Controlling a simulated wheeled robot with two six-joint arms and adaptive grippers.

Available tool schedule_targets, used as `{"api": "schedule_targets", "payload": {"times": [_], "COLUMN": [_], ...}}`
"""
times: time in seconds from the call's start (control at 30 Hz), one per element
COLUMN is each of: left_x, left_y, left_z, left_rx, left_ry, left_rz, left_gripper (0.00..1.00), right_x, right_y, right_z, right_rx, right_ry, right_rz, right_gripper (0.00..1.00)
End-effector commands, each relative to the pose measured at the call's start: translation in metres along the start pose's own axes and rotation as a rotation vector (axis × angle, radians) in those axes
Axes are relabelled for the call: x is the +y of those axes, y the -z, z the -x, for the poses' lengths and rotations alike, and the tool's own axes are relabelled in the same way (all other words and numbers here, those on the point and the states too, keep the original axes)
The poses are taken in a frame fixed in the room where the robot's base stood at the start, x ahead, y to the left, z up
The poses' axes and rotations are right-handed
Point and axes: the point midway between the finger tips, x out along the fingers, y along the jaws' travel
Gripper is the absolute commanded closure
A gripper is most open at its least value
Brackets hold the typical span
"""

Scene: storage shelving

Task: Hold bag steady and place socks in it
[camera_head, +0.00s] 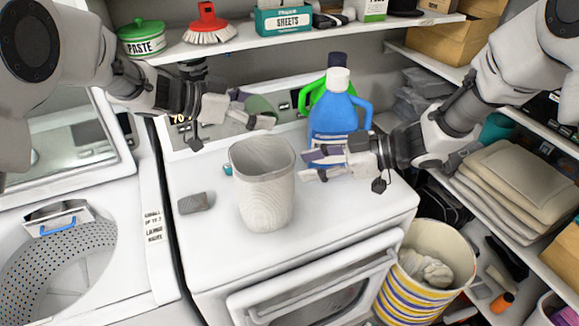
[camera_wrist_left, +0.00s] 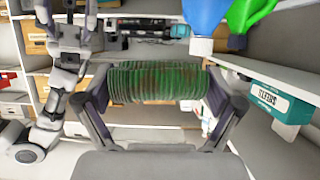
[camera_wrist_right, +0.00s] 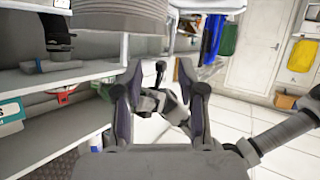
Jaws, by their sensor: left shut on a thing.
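A light grey, textured bag (camera_head: 263,190) stands upright and open on the white appliance top. My left gripper (camera_head: 255,112) is shut on a rolled green sock bundle (camera_head: 263,103), above and behind the bag's rim. The ribbed green bundle (camera_wrist_left: 155,82) fills the space between the fingers in the left wrist view. A grey rolled sock bundle (camera_head: 195,203) lies on the appliance top, left of the bag. A small teal thing (camera_head: 228,169) shows behind the bag's left side, mostly hidden. My right gripper (camera_head: 318,163) is open and empty, just right of the bag, fingers pointing towards it.
A blue bottle (camera_head: 335,115) and a green bottle (camera_head: 312,98) stand behind my right gripper. A shelf with a paste tin (camera_head: 143,38), a red brush (camera_head: 208,25) and a sheets box (camera_head: 283,20) hangs above. A striped bin (camera_head: 428,265) stands at lower right. The front top is clear.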

Motion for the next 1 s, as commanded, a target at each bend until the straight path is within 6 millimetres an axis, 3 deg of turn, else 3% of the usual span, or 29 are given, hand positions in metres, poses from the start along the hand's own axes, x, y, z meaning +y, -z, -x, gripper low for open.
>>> {"api": "schedule_targets", "payload": {"times": [0.4, 0.57, 0.8, 0.83, 0.93, 1.0], "left_x": [0.000, 0.000, 0.000, 0.000, 0.000, 0.000], "left_y": [0.000, 0.000, 0.000, 0.000, 0.000, 0.000], "left_z": [0.000, 0.000, 0.000, 0.000, 0.000, 0.000], "left_rx": [0.000, 0.000, 0.000, 0.000, 0.000, 0.000], "left_ry": [0.000, 0.000, 0.000, 0.000, 0.000, 0.000], "left_rz": [0.000, 0.000, 0.000, 0.000, 0.000, 0.000], "left_gripper": [0.42, 0.42, 0.42, 0.42, 0.42, 0.42], "right_x": [-0.001, -0.001, -0.001, -0.001, -0.001, -0.001], "right_y": [-0.001, -0.001, -0.001, -0.001, -0.001, -0.001], "right_z": [-0.089, -0.104, -0.106, -0.106, -0.105, -0.105], "right_rx": [-0.003, -0.002, -0.001, -0.001, -0.001, -0.001], "right_ry": [0.003, 0.000, 0.000, 0.000, 0.000, 0.000], "right_rz": [0.001, -0.001, -0.002, -0.002, -0.002, -0.002], "right_gripper": [0.60, 0.60, 0.60, 0.64, 0.99, 1.00]}}
